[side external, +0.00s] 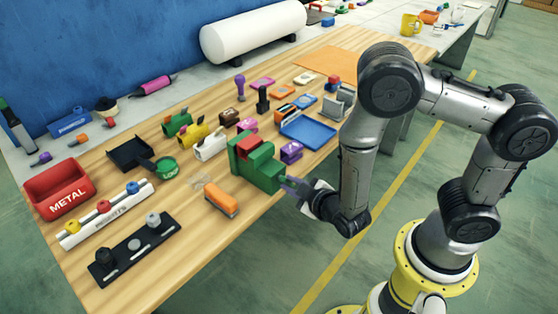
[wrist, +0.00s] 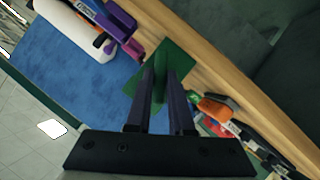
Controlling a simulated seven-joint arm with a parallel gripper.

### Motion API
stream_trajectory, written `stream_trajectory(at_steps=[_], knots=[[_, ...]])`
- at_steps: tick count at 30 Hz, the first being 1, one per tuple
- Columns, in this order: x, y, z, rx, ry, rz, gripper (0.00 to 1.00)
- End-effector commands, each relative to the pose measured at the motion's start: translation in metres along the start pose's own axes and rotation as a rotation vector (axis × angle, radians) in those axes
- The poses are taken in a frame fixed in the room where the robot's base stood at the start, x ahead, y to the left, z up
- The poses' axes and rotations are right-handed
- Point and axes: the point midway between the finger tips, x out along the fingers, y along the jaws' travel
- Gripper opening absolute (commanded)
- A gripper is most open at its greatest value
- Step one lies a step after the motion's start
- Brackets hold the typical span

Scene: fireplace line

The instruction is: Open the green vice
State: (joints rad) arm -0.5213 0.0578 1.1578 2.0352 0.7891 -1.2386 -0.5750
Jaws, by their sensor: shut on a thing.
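The green vice (side external: 262,172) stands at the front edge of the wooden workbench, with a red block (side external: 249,147) seated between its jaws. My gripper (side external: 289,183) is at the near side of the vice, low over the bench edge. In the wrist view, the two dark fingers of my gripper (wrist: 167,75) are on either side of a narrow green part of the vice (wrist: 172,57). The fingers are shut on this part, which looks like the vice's handle. The fingers hide some of it.
An orange stapler-like object (side external: 221,200) lies left of the vice. A purple object (side external: 291,152) and a blue tray (side external: 308,131) stand to its right. The red METAL bin (side external: 58,195) is far left. The floor side in front of the bench is clear.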

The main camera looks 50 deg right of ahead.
Motion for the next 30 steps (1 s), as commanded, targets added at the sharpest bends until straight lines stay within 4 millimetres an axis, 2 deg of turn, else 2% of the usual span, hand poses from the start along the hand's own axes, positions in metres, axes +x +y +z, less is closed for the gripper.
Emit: stream_trajectory(at_steps=[4, 5, 8, 18, 30], knots=[[0.000, -0.004, 0.000, -0.169, 0.002, 0.087, 0.00], [0.000, -0.002, 0.000, -0.156, 0.001, 0.086, 0.25], [0.000, -0.001, 0.000, -0.151, 0.001, 0.084, 0.41], [-0.003, -0.002, 0.002, -0.150, 0.000, 0.081, 0.41], [-0.040, -0.003, 0.021, -0.152, 0.003, 0.077, 0.41]])
